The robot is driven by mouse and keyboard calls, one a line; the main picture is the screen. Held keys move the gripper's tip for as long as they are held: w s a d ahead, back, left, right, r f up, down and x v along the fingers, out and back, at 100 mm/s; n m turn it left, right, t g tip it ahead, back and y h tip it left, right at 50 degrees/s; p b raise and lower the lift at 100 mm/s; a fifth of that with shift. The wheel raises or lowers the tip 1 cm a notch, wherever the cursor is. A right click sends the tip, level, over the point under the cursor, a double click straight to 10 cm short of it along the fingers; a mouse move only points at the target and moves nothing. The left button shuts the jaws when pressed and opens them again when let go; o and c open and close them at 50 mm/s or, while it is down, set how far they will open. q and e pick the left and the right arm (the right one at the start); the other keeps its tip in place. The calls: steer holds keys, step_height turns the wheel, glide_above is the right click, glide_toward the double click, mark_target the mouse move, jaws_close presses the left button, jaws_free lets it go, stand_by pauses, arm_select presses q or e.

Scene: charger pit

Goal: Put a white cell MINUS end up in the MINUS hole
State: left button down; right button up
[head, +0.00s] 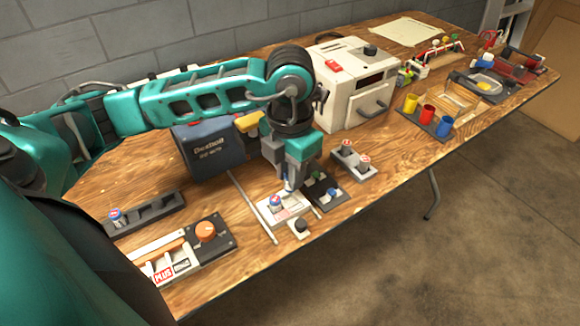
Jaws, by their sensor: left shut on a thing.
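My left gripper (290,188) points down over the white charger block (270,222). It is shut on a small pale thing, seemingly a white cell, mostly hidden by the fingers; I cannot tell which end is up or whether it is in a hole. A cell with a blue and red top (275,201) stands in the white block, left of the gripper. The hole labels are too small to read. My right gripper is not in view.
A grey block (345,161) with two red-topped cells and a dark block (324,191) stand right of the gripper. A dark rack (158,212) with one cell and an orange-knobbed box (222,240) are at left. A black-knobbed box (299,235) sits near the front edge.

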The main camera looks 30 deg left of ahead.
arm_select(q)
steer(key=shift+f+b, duration=0.7)
steer(key=shift+f, duration=0.45)
steer(key=shift+f+b, duration=0.75)
steer(key=shift+f, duration=0.35)
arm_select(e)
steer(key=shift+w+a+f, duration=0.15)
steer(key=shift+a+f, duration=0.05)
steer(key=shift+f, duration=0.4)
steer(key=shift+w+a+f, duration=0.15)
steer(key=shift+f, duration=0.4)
arm_select(q)
steer(key=shift+f+b, duration=0.25)
steer(key=shift+b, duration=0.15)
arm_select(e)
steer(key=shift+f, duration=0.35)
arm_select(q)
steer(key=c, duration=0.9)
jaws_free()
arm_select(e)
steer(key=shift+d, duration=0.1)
arm_select(q)
steer(key=shift+r, duration=0.1)
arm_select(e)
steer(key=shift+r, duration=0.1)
